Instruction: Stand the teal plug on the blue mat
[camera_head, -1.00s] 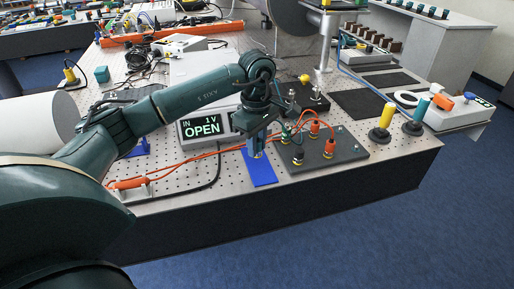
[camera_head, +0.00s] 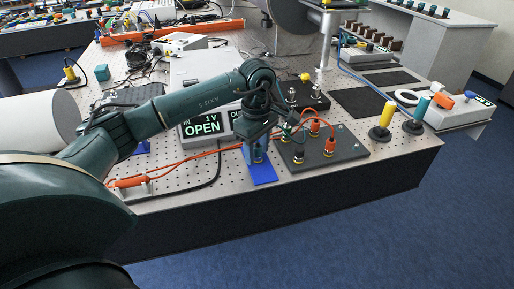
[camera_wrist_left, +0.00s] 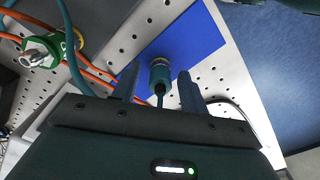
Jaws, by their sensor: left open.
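The blue mat (camera_head: 265,175) lies near the front edge of the perforated table, and it also shows in the wrist view (camera_wrist_left: 202,38). The teal plug (camera_wrist_left: 160,75) has a yellow ring at its far end. It appears to stand upright on the mat, its teal cable rising towards the wrist camera. My left gripper (camera_head: 256,156) is over the mat. In the wrist view its open fingers (camera_wrist_left: 156,75) are on either side of the plug, with gaps visible. In the head view the gripper mostly hides the plug. My right gripper is not in view.
A dark board (camera_head: 345,150) with several orange and dark plugs stands just right of the mat. Orange cables (camera_head: 190,160) run left of it. A display box (camera_head: 203,127) reading "OPEN" stands behind. Yellow (camera_head: 384,118) and teal (camera_head: 418,112) pegs stand at the right.

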